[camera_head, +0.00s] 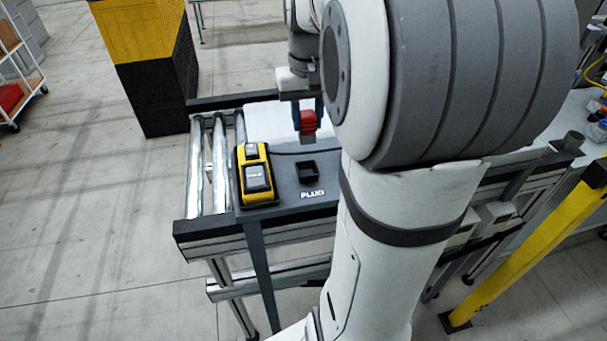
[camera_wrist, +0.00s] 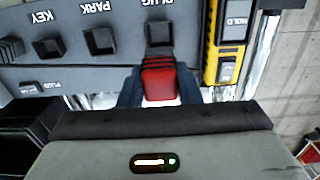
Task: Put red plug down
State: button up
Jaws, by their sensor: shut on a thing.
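The red plug (camera_head: 308,122) is held in my gripper (camera_head: 306,112) above the grey fixture panel (camera_head: 288,205). In the wrist view the red plug (camera_wrist: 160,76) sits between the two dark fingers of my gripper (camera_wrist: 159,88), which are shut on it. A square black socket (camera_head: 307,173) marked PLUG is on the panel, nearer the camera than the plug in the head view. The PLUG socket (camera_wrist: 158,33) lies just beyond the plug in the wrist view, partly hidden by it. Whether the plug touches the panel cannot be told.
A yellow and black device (camera_head: 256,176) marked HOLD in the wrist view stands beside the PLUG socket. Sockets marked PARK (camera_wrist: 101,40) and KEY (camera_wrist: 49,45) are in the same row. Metal rollers (camera_head: 197,165) lie left of the panel. My arm hides the panel's right part.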

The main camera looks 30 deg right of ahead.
jog(key=shift+s+a, duration=0.15)
jog(key=shift+a, duration=0.05)
notch_tip(320, 180, down, 10)
jog(key=shift+r+p, duration=0.1)
jog(key=shift+p, duration=0.25)
jog(key=o, duration=1)
jog(key=shift+d, duration=0.1)
notch_tip(320, 180, up, 12)
jog(key=shift+f, duration=0.2)
jog(key=s+a+f+n+t, duration=0.1)
jog(key=s+a+f, duration=0.1)
jog(key=s+a, duration=0.2)
jog(key=s+a+f+n+t, duration=0.1)
jog(key=s+a+f, duration=0.1)
jog(key=s+a, duration=0.2)
jog(key=s+a+f+n+t, duration=0.1)
jog(key=s+a+f, duration=0.2)
jog(key=s+a, duration=0.1)
jog(key=shift+s+a, duration=0.15)
jog(key=shift+a, duration=0.55)
